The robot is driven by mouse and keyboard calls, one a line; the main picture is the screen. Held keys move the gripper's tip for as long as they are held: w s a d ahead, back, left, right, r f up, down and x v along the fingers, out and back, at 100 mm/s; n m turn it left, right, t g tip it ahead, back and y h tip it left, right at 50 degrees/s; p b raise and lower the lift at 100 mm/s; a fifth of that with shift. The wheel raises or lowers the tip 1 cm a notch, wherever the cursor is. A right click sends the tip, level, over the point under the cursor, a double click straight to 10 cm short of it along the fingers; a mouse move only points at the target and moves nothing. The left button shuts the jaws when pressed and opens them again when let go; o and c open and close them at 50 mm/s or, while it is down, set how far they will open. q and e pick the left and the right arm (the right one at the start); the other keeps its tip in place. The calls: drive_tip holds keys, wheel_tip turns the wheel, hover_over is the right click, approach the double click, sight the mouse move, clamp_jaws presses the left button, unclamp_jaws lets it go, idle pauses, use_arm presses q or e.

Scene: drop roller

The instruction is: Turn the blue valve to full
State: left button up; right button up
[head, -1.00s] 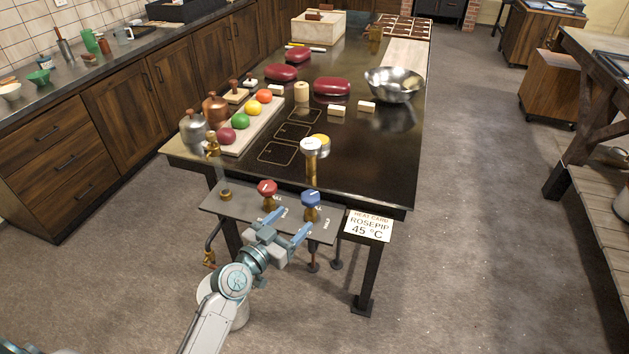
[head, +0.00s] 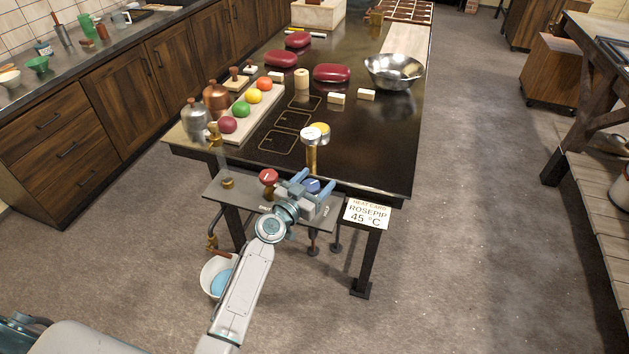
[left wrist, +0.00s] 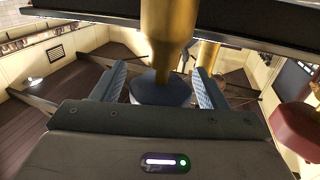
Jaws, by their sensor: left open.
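The blue valve (head: 313,186) stands on the grey panel (head: 240,192) at the table's front edge, partly hidden behind my left gripper in the head view. My left gripper (head: 315,181) is open with its fingers on either side of the blue knob. In the left wrist view the dark blue knob (left wrist: 161,88) and its brass stem (left wrist: 170,35) show between the two open fingers (left wrist: 160,85). Whether a finger touches the knob I cannot tell. The knob's pointer is not readable. My right gripper is not in view.
The red valve (head: 268,177) is just left of the blue one and shows at the right of the wrist view (left wrist: 298,130). A brass post with a gauge (head: 311,150) rises behind. A white bucket (head: 213,278) stands below.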

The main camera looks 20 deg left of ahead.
use_arm(q)
drive_tip(key=c, duration=1)
drive_tip(key=shift+r+n+t+y+p, duration=0.2)
drive_tip(key=shift+n+t+y+p, duration=0.1)
drive_tip(key=shift+n+y+p, duration=0.7)
drive_tip(key=n+y+p, duration=0.1)
drive_tip(key=y+p, duration=0.1)
drive_tip(key=n+y+p, duration=0.1)
drive_tip(key=y+p, duration=0.1)
drive_tip(key=p, duration=0.1)
drive_tip(key=n+y+p, duration=0.1)
drive_tip(key=y+p, duration=0.1)
drive_tip(key=p, duration=0.1)
drive_tip(key=shift+a+r, duration=0.15)
drive_tip(key=shift+a, duration=0.2)
drive_tip(key=shift+a+n+y+p, duration=0.1)
drive_tip(key=shift+n+y+p, duration=0.65)
drive_tip(key=shift+y, duration=0.25)
drive_tip(key=shift+a+f+n+g+y, duration=0.1)
drive_tip(key=shift+f+n+g+y, duration=0.15)
drive_tip(key=shift+y, duration=0.2)
drive_tip(key=shift+f+n+g+y, duration=0.15)
drive_tip(key=shift+n+y, duration=0.15)
drive_tip(key=shift+y, duration=0.15)
drive_tip(key=shift+r, duration=0.1)
